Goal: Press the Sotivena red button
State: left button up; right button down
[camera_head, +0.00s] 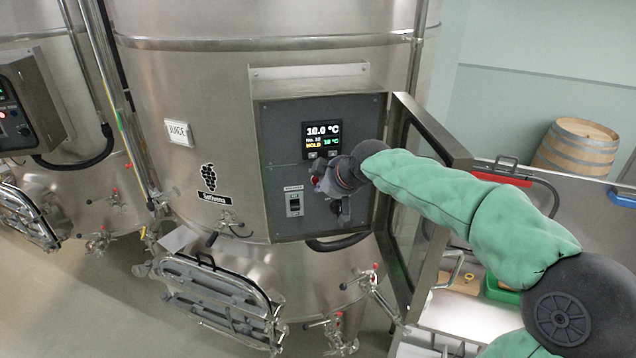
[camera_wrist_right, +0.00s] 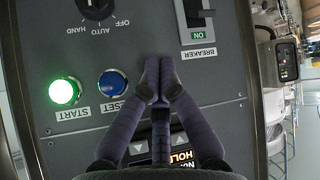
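The Sotivena vat (camera_head: 226,120) is a large steel tank with a grape logo and name label (camera_head: 209,185). Its grey control panel (camera_head: 285,130) faces me. My right gripper (camera_head: 338,208) is in front of the panel, below the display, and hides part of it. A lit green START button (camera_wrist_right: 64,91) is beside RESET. My left gripper is out of view.
The panel's glass door (camera_head: 428,130) stands open on the right, close to my right arm. The display (camera_head: 322,138) reads 10.0 °C and HOLD. A rotary switch (camera_wrist_right: 97,8) shows in the wrist view. Another vat's control box (camera_head: 35,100) is at left, a barrel (camera_head: 577,146) at right.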

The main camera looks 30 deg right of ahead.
jog(key=shift+w+d, duration=0.1)
jog(key=shift+w, duration=0.25)
dwell(0.6)
jog(key=shift+s, duration=0.15)
jog(key=shift+s+a+b, duration=0.25)
jog(key=shift+s+b, duration=0.3)
jog(key=shift+s, duration=0.05)
dwell(0.3)
jog(key=s, duration=0.1)
jog(key=s+a+b, duration=0.1)
jog(key=s, duration=0.1)
jog(key=s+b, duration=0.1)
jog(key=shift+s+a, duration=0.25)
jog(key=shift+s, duration=0.15)
dwell(0.7)
